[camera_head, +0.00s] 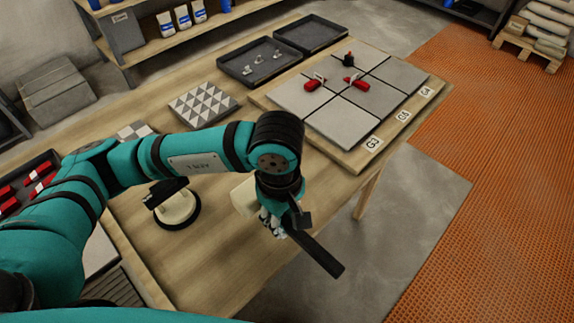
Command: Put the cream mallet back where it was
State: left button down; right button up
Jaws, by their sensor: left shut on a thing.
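The cream mallet shows as a pale head (242,197), partly hidden behind my left wrist, and a black handle (323,260) that points to the lower right. My left gripper (276,222) is shut on the mallet, near the front edge of the wooden table (222,261). The handle sticks out past that edge, over the grey floor. The fingertips are partly hidden by the wrist and the handle. My right gripper is not in view.
A cream disc with a black handle (178,208) stands left of the mallet. A board of grey tiles (337,122) with red pieces and a black-topped piece lies at the right. Dark trays (311,33), a patterned tile (203,104) and red pieces (42,184) lie farther around.

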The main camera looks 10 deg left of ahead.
pick_arm(q)
jog(key=p, duration=0.3)
send_over(306, 171)
jog(key=s, duration=0.2)
jog(key=shift+s+d+f, duration=0.15)
jog(key=shift+f, duration=0.65)
notch_tip(306, 171, down, 3)
jog(key=shift+f+p, duration=0.15)
jog(key=shift+p, duration=0.2)
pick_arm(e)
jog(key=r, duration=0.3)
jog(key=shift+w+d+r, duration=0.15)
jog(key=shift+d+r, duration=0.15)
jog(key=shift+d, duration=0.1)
pick_arm(q)
jog(key=shift+f, duration=0.1)
jog(key=c, duration=1.7)
grip_release()
jog(key=shift+f, duration=0.15)
jog(key=o, duration=0.5)
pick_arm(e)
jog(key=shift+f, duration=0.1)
